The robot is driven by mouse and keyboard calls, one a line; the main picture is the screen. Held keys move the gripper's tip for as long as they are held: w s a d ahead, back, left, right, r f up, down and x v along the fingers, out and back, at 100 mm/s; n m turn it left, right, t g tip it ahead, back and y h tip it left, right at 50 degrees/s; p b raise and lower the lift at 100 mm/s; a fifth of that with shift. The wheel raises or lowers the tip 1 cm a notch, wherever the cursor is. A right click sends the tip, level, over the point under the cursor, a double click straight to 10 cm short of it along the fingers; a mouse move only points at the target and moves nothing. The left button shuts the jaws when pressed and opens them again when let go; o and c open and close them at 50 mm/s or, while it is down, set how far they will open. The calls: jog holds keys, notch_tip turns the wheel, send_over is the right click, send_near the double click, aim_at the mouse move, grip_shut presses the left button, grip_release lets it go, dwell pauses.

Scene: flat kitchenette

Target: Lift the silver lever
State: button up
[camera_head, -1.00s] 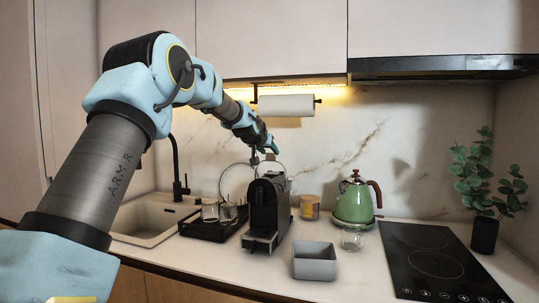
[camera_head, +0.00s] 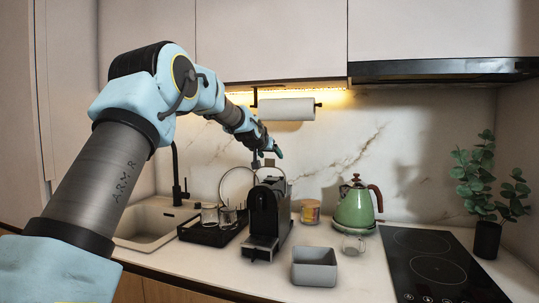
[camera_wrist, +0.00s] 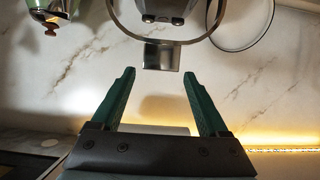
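The black coffee machine (camera_head: 266,212) stands on the counter, left of centre in the head view. Its silver lever shows at the top of the wrist view as a curved loop with a flat silver tab (camera_wrist: 162,56). In the head view, the lever (camera_head: 270,164) is small and partly hidden near the gripper. My gripper (camera_head: 274,151) is just above the machine's top. In the wrist view, my gripper (camera_wrist: 158,78) is open and empty, with its green fingers apart. The tab lies just beyond the fingertips, between their lines, and no contact shows.
A green kettle (camera_head: 354,208) and a jar (camera_head: 310,212) stand right of the machine. A grey box (camera_head: 314,268) is in front. A black tray with glasses (camera_head: 205,235) is at left. A paper towel roll (camera_head: 287,108) hangs behind the gripper, under the cabinets.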

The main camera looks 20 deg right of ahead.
jog(key=b+v, duration=0.4)
jog(key=v, duration=0.7)
jog(key=shift+b, duration=0.3)
jog(key=shift+w, duration=0.1)
jog(key=s+a+f+n+g+y, duration=0.2)
jog(key=s+a+f+y, duration=0.1)
jog(key=a+f, duration=0.8)
jog(key=s+a+f+n+g+y, duration=0.1)
jog(key=s+a+f+y, duration=0.25)
jog(key=a+f, duration=0.7)
jog(key=s+a+f+n+g, duration=0.1)
jog(key=s+a+f, duration=0.2)
jog(key=s+a, duration=0.3)
jog(key=s+a+f+n+g+y, duration=0.1)
jog(key=s+a+f+n+g, duration=0.1)
jog(key=s+a+f, duration=0.2)
jog(key=s+a+f+n+g+y, duration=0.1)
jog(key=s+a+f, duration=0.3)
jog(key=s+a, duration=0.5)
jog(key=shift+s+a+f+g, duration=0.25)
jog(key=shift+s+g, duration=0.25)
jog(key=shift+s, duration=0.45)
